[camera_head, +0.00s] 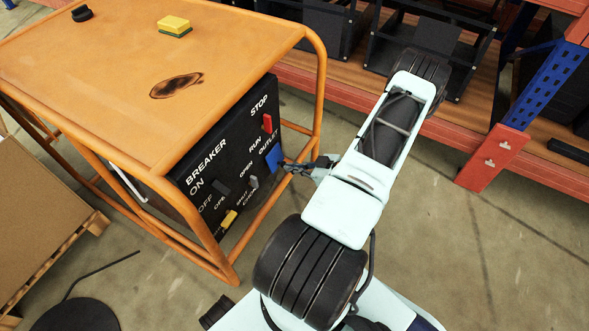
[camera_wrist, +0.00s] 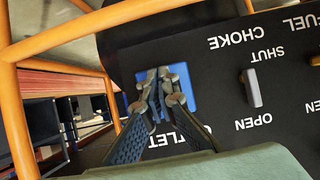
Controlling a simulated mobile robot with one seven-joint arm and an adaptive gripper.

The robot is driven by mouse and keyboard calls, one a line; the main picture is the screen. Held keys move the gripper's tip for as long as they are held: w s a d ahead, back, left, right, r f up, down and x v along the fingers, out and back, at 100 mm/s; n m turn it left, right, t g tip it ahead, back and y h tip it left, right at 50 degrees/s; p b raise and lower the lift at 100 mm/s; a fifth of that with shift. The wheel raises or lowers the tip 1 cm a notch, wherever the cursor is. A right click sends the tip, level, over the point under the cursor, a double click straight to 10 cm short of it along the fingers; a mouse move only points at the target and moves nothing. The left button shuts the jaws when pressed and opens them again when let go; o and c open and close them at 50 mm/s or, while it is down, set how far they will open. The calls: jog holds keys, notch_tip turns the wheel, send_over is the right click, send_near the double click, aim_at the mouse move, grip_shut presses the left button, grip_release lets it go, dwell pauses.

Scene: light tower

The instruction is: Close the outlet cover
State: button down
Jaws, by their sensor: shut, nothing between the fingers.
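The blue outlet cover (camera_head: 273,156) is on the right part of the black control panel (camera_head: 208,178), below the OUTLET label. In the wrist view, the cover (camera_wrist: 184,90) shows as a blue square, partly hidden behind my fingers. I cannot tell how far it stands open. My gripper (camera_head: 286,166) is shut and empty, with its fingertips at the cover. In the wrist view, my gripper (camera_wrist: 158,80) overlaps the left and middle of the blue square. Whether the tips touch it is unclear.
An orange tube frame (camera_head: 317,95) surrounds the panel, with a post close to the outlet. The panel carries a red switch (camera_head: 267,123), a grey lever (camera_wrist: 251,88) and a yellow switch (camera_head: 229,218). A sponge (camera_head: 174,25) lies on top. Shelving (camera_head: 480,165) stands behind my arm.

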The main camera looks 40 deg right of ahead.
jog(key=shift+w+a+f+b, duration=0.2)
jog(key=shift+w+f+b, duration=0.45)
jog(key=shift+f, duration=0.25)
jog(key=shift+r, duration=0.1)
jog(key=shift+r+p, duration=0.55)
jog(key=shift+r, duration=0.2)
